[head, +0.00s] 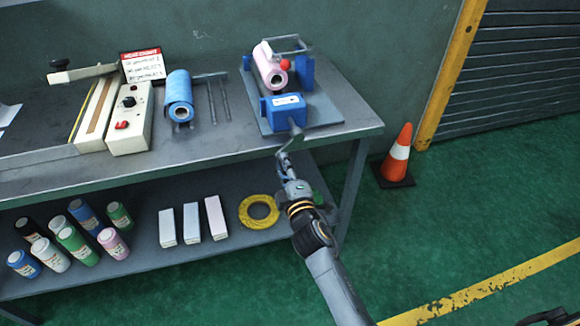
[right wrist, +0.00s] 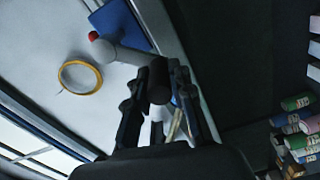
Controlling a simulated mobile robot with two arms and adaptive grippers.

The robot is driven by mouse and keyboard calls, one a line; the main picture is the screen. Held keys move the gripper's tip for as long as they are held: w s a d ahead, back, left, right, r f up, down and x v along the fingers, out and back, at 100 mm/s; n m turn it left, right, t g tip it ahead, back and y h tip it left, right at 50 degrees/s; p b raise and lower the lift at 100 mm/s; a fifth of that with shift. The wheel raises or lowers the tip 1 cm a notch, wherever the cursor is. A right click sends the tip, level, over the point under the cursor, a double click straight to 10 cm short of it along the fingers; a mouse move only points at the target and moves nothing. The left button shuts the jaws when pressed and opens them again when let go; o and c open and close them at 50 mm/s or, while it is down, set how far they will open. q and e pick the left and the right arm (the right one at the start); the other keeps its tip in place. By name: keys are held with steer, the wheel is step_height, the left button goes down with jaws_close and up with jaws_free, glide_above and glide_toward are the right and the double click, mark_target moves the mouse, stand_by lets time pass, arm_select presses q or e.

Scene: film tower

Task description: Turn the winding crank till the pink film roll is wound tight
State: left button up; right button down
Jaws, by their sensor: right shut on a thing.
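The pink film roll (head: 268,64) sits on the winder's grey base plate (head: 325,112) at the back right of the bench. A blue gear housing (head: 284,104) stands in front of it. The winding crank (head: 292,138) sticks out from the housing over the bench's front edge. In the right wrist view, the grey crank arm (right wrist: 128,57) runs from near the blue housing (right wrist: 118,22) to a dark handle (right wrist: 159,84). My right gripper (head: 284,158) is shut on that handle, its fingers (right wrist: 158,98) on either side. My left gripper is out of view.
A blue roll (head: 178,90) and a cream sealer (head: 130,120) stand left on the bench. An orange cone (head: 398,155) stands right on green floor.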

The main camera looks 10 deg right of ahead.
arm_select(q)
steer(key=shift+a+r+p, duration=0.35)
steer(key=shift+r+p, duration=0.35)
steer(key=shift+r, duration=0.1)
arm_select(e)
steer(key=shift+a+r+m, duration=0.4)
steer(key=shift+r+m, duration=0.15)
steer(key=shift+m, duration=0.45)
steer(key=shift+a+r+m, duration=0.35)
steer(key=shift+r+m, duration=0.15)
steer(key=shift+m, duration=0.5)
steer(key=c, duration=1.2)
jaws_free()
steer(key=shift+o, duration=0.2)
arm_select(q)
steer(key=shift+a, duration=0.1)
arm_select(e)
steer(key=s, duration=1.2)
steer(key=shift+d, duration=0.15)
